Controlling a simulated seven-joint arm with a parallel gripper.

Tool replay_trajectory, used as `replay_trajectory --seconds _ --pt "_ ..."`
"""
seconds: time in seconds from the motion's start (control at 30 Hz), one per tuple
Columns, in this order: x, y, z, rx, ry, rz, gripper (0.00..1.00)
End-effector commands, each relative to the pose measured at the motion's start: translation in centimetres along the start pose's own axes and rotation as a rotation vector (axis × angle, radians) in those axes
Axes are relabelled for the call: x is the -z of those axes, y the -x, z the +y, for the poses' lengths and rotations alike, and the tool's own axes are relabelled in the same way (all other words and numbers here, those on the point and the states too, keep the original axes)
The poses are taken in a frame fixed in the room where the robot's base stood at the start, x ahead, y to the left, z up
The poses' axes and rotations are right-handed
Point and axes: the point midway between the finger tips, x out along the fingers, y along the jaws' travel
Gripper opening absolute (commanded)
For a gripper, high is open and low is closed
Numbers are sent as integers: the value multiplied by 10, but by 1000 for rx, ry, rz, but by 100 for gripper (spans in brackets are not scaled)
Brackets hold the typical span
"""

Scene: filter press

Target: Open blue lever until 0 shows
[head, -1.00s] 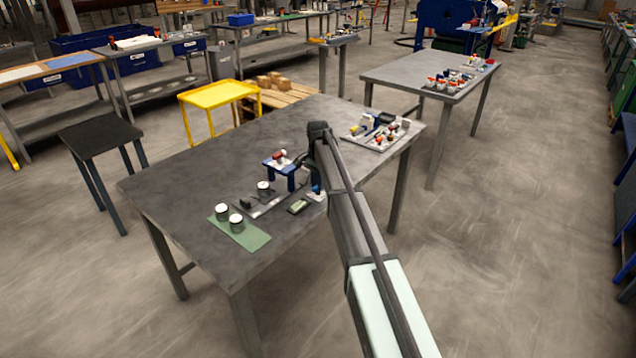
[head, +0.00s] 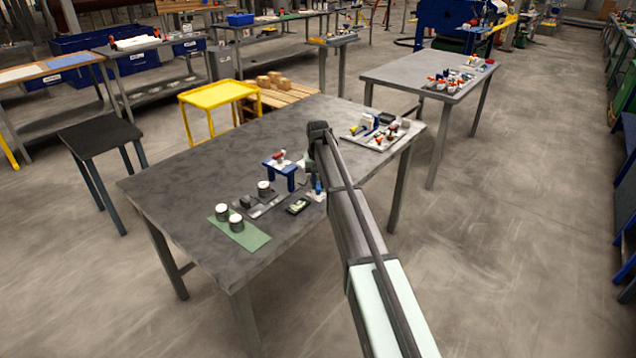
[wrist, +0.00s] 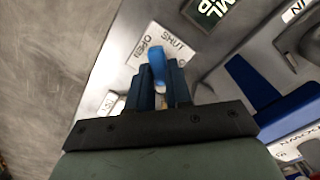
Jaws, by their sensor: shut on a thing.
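The blue lever (wrist: 157,66) stands up between the two dark fingers of my gripper (wrist: 160,82) in the wrist view. The gripper is shut on it. Behind the lever is a pale plate (wrist: 146,55) marked OPEN and SHUT; the lever's tip lies over its lower middle. A display (wrist: 214,8) with pale letters, seemingly ML, is cut off by the top edge; its number is out of that view. In the head view the lever is a small blue upright (head: 318,186) beside the display (head: 298,205), whose reading is too small to make out.
A blue stand (head: 280,170) and a jar (head: 264,188) are left of my gripper on the grey table (head: 190,185). Two more jars stand on a green mat (head: 252,238). A tray of small parts (head: 376,143) lies at the right. The table's left part is clear.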

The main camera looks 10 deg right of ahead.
Motion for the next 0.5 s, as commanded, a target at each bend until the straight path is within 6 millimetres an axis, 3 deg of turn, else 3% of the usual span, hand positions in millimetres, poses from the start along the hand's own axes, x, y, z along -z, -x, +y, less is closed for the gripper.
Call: replay_trajectory --seconds 0.5 --pt "1 1 0 0 476 2 0"
